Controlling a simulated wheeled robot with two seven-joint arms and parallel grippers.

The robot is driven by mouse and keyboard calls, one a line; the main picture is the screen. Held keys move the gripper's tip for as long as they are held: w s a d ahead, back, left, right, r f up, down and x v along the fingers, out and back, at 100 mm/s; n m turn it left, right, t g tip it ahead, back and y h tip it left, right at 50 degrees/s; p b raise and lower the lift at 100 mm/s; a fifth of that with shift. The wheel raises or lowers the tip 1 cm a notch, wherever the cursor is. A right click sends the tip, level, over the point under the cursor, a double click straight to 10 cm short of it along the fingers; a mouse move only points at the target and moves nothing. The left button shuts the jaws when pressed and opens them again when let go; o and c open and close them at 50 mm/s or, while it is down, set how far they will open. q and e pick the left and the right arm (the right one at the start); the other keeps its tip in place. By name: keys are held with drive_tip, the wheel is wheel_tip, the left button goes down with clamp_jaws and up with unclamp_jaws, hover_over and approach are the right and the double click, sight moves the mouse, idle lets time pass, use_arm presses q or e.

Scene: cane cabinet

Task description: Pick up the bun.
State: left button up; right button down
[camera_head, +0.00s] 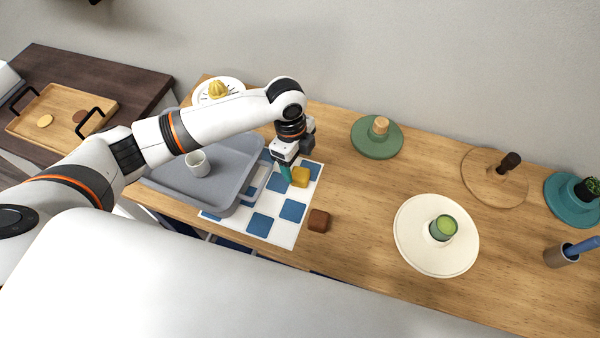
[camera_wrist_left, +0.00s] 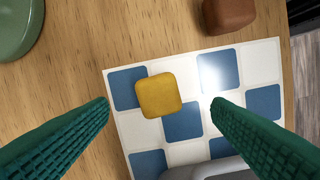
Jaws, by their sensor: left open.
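A yellow, rounded, square piece that looks like the bun (camera_head: 300,177) lies on the blue-and-white checkered mat (camera_head: 284,232). In the wrist view the bun (camera_wrist_left: 159,95) lies between the two green ridged fingertips, with a gap on both sides. My left gripper (camera_head: 289,172) is open and empty, close beside the bun in the head view. A brown rounded block (camera_head: 319,220) sits at the mat's right edge; it also shows at the top of the wrist view (camera_wrist_left: 229,14). My right gripper is not in view.
A grey tray (camera_head: 235,150) holding a white cup (camera_head: 198,164) stands left of the mat. A green round board (camera_head: 377,138) and a white plate with a green-topped cup (camera_head: 443,228) are to the right. Bare wood lies between the mat and these.

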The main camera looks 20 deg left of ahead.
sight(300, 173)
use_arm(q)
wheel_tip(300, 173, down, 4)
drive_tip(key=shift+d+r+p, duration=0.15)
drive_tip(key=shift+r+p, duration=0.1)
drive_tip(key=shift+p, duration=0.55)
wheel_tip(300, 173, down, 2)
drive_tip(key=shift+d+f, duration=0.1)
drive_tip(key=shift+f, duration=0.3)
drive_tip(key=c, duration=1)
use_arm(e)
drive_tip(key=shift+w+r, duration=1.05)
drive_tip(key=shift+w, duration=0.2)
